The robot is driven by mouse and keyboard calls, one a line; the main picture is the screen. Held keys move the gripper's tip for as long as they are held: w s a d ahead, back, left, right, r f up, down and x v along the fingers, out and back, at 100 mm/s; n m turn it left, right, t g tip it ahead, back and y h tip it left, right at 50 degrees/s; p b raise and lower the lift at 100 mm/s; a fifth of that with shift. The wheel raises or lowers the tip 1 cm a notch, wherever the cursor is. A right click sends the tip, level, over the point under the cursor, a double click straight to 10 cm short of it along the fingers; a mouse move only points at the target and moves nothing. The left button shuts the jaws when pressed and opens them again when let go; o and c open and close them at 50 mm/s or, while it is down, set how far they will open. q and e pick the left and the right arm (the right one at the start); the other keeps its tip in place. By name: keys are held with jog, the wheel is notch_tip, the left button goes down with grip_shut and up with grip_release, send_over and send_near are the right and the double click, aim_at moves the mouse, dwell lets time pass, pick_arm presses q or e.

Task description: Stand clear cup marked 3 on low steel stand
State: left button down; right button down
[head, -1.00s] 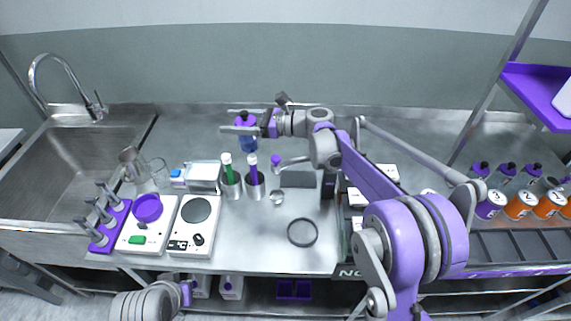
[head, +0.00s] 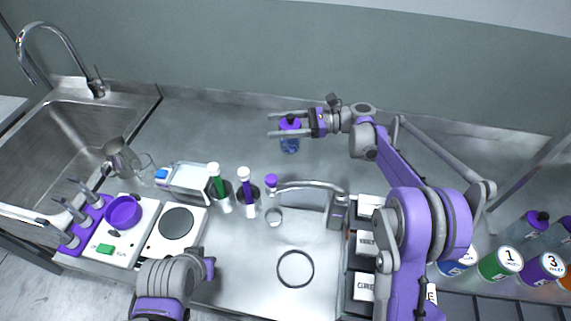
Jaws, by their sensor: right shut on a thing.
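My right gripper (head: 285,124) is shut on a small clear vessel with a purple top and blue contents (head: 290,145). It is over the back middle of the steel bench; any number on it is too small to read. Similar clear vessels with purple tops (head: 532,226) stand at the right edge. I cannot make out a cup marked 3 or identify the low steel stand for certain; a small round steel piece (head: 274,217) sits mid-bench. My left arm's wrist end (head: 208,268) is at the front left, its fingers not distinguishable.
A grey fixture with a bent arm (head: 310,184) and a dark ring (head: 295,268) are mid-bench. A hotplate (head: 176,222), glass jugs (head: 120,155) and sink lie left. Numbered cans (head: 500,264) line the right.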

jog(key=shift+f, duration=3.85)
jog(key=shift+f, duration=0.1)
jog(key=shift+c, duration=2.2)
grip_release()
jog(key=shift+f, duration=0.15)
jog(key=o, duration=0.4)
jog(key=shift+o, duration=0.2)
